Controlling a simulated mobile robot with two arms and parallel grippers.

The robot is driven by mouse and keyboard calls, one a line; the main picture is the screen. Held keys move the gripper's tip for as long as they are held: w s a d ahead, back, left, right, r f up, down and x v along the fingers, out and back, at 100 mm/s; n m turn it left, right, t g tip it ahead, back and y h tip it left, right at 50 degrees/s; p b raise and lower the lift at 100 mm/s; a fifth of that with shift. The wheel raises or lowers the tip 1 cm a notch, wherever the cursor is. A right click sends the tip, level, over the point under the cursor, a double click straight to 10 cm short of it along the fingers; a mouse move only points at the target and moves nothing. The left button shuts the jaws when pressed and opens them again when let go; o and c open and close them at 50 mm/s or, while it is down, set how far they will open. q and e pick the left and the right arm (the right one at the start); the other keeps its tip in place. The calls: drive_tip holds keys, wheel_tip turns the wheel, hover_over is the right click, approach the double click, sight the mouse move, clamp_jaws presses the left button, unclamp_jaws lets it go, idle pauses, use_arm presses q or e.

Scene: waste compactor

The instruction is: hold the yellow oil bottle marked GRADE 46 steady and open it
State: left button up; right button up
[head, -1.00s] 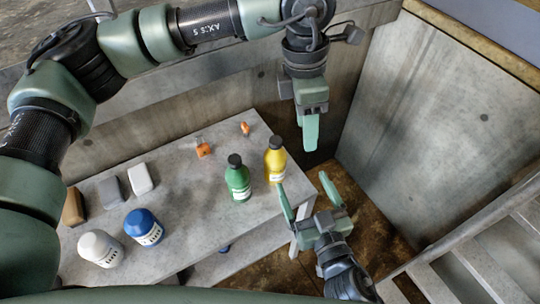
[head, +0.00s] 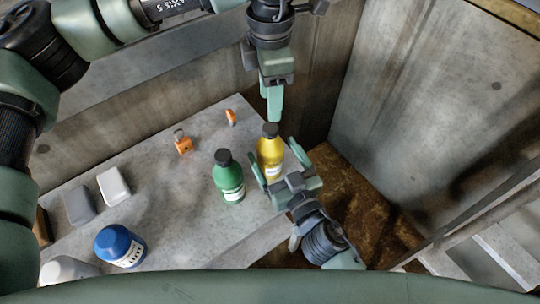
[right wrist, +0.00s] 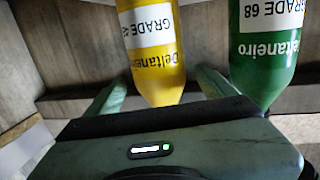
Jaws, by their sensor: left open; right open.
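The yellow oil bottle (head: 270,158) with a dark cap (head: 270,130) stands upright near the right edge of the grey table (head: 190,225). In the right wrist view the yellow bottle (right wrist: 155,65) appears inverted, with a GRADE label whose second digit is hard to read. My right gripper (head: 279,158) is open, its fingers on either side of the bottle's body; a gap shows on at least one side. My left gripper (head: 274,118) is open and points down just above the cap. Its fingers overlap in the head view, so their gap is hidden.
A green bottle (head: 228,178), marked GRADE 68 in the right wrist view, stands close left of the yellow one. A blue jar (head: 120,245), a white jar (head: 68,270), grey and white blocks, an orange padlock-like item (head: 183,142) and a small orange piece (head: 231,117) are also on the table.

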drive_tip(key=shift+x, duration=1.4)
